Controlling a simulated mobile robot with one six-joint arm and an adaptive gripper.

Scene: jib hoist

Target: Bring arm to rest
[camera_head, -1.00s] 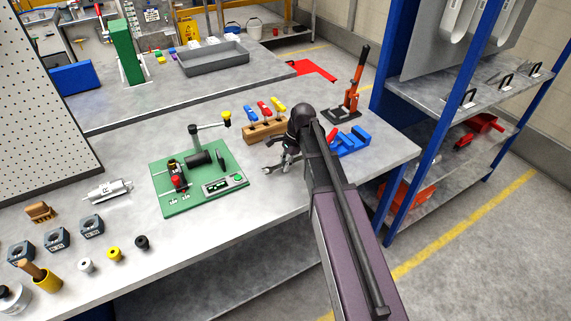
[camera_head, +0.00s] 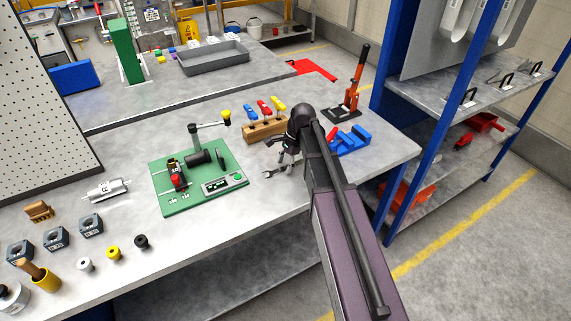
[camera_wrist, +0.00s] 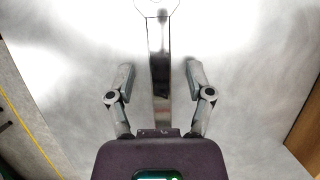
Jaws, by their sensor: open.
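My gripper (camera_head: 286,160) is over the near right part of the workbench (camera_head: 235,238), just right of a green board. Its two fingers are spread apart in the wrist view (camera_wrist: 158,80). A metal wrench (camera_head: 271,173) shows its open jaw left of my gripper, and the rest is hidden behind it. In the wrist view the wrench's shank (camera_wrist: 158,65) runs between the open fingers, with a visible gap on each side. I cannot tell how high the fingers are above the bench.
The green board (camera_head: 160,200) carries a lever fixture. A wooden block (camera_head: 256,133) with colored-handled tools stands behind my gripper. Blue blocks (camera_head: 354,140) and an orange-handled device (camera_head: 354,85) are to the right. A blue-framed shelf (camera_head: 430,130) stands beyond the bench's right end.

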